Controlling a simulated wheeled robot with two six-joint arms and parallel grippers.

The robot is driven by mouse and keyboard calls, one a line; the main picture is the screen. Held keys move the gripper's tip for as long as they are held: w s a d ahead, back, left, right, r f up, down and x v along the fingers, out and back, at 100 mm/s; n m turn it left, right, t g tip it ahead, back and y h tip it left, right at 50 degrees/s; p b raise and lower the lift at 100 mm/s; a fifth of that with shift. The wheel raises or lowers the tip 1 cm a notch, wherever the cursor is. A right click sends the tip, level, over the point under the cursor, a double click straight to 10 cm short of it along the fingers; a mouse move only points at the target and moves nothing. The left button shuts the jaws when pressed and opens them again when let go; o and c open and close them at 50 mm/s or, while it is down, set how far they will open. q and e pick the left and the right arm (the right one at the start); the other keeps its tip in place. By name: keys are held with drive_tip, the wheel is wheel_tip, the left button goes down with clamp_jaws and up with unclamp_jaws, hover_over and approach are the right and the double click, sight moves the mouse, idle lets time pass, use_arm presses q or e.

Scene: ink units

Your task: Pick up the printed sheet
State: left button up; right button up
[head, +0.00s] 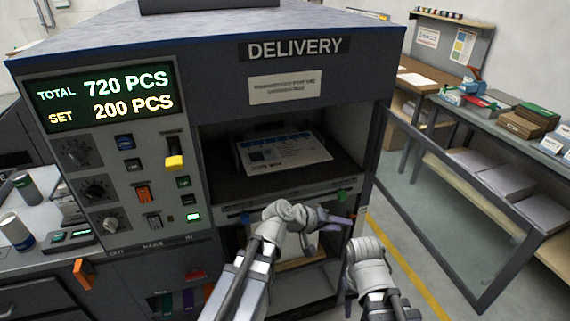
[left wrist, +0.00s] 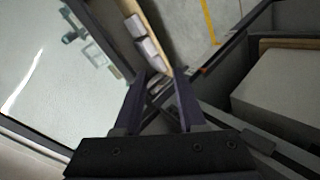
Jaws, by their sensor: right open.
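The printed sheet (head: 285,153), white with blue blocks and dark print along one edge, lies flat in the dark delivery bay under the DELIVERY sign. Whether one sheet or a stack lies there, I cannot tell. My left gripper (head: 336,221) is in front of the machine, below and to the right of the sheet, apart from it. In the left wrist view its two dark fingers (left wrist: 158,90) stand apart with nothing between them. My right gripper (head: 347,284) is low in front of the machine, mostly hidden by its wrist, with its jaws open.
The bay's front ledge (head: 285,200) lies between my left gripper and the sheet. A lower compartment holds a pale block, seen in the left wrist view (left wrist: 285,90). A control panel (head: 120,160) is left of the bay. A glass-panelled barrier (head: 440,200) stands right.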

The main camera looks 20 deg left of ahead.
use_arm(q)
drive_tip(key=w+a+r+n+t+b, duration=0.3)
drive_tip(key=w+a+n+t, duration=0.25)
drive_tip(key=w+a, duration=0.2)
drive_tip(key=n+t+y+b, duration=0.1)
drive_tip(key=n+t+y, duration=0.3)
drive_tip(key=n+t, duration=0.15)
approach(296, 164)
drive_tip(key=w+r+g, duration=0.1)
drive_tip(key=w, duration=0.1)
drive_tip(key=shift+n, duration=0.4)
drive_tip(key=shift+b+x, duration=0.45)
drive_tip(key=shift+x, duration=3.7)
drive_tip(key=shift+s+d+f, duration=0.1)
drive_tip(key=shift+s+f, duration=0.05)
drive_tip(key=shift+f, duration=0.05)
clamp_jaws()
use_arm(e)
wheel_tip(296, 164, down, 6)
drive_tip(key=shift+f, duration=0.25)
